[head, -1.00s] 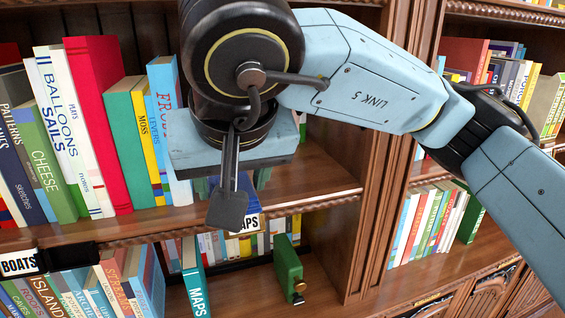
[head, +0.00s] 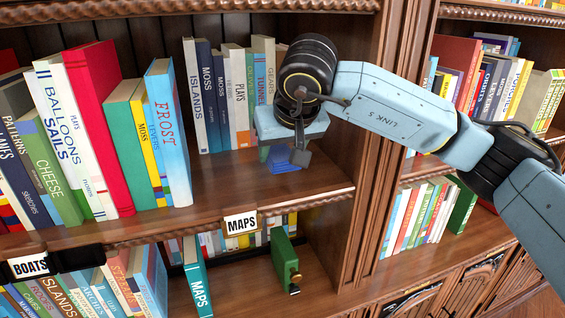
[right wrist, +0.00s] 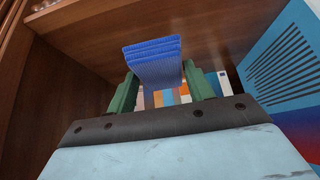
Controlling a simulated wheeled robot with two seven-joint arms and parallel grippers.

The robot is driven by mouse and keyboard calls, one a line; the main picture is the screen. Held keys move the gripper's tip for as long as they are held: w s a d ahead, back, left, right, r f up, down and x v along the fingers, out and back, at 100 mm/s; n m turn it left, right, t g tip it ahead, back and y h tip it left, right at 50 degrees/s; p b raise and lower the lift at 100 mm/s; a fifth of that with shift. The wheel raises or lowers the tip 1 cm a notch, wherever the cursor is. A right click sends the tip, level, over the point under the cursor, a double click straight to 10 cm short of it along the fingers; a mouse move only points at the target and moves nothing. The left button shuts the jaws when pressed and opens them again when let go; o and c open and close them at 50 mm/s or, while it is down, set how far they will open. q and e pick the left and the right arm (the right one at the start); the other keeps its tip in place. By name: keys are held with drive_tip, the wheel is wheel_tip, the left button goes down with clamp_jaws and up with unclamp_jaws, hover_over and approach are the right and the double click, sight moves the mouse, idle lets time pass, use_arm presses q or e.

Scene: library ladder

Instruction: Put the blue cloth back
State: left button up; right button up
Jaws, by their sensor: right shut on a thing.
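The blue cloth (right wrist: 153,62) is a folded, ribbed stack held between the two green fingers of my right gripper (right wrist: 155,85). In the head view, the blue cloth (head: 285,160) shows as a small patch below my right gripper (head: 279,158). It is over the right part of the shelf board (head: 240,190) above the MAPS label (head: 240,224). My arm hides part of it. I cannot tell if the cloth touches the board. My left gripper is not in view.
A row of upright books (head: 215,95) stands just left of and behind my right gripper. More books (head: 110,130) fill the shelf's left. The upright divider (head: 375,170) is close on the right. A green bookend-like object (head: 285,262) stands on the shelf below. The board's front is clear.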

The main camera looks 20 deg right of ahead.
sight(286, 157)
wheel_tip(286, 157, down, 4)
drive_tip(key=shift+r+p, duration=0.25)
drive_tip(key=shift+p, duration=0.1)
drive_tip(key=shift+w+d+f, duration=0.1)
drive_tip(key=shift+d+f, duration=0.05)
drive_tip(key=shift+f, duration=0.1)
drive_tip(key=shift+f, duration=0.1)
drive_tip(key=o, duration=0.9)
drive_tip(key=shift+o, duration=0.2)
drive_tip(key=shift+r, duration=0.35)
drive_tip(key=v, duration=1.1)
drive_tip(key=shift+s+r+b, duration=0.2)
drive_tip(key=shift+s+b, duration=0.05)
drive_tip(key=shift+b, duration=0.2)
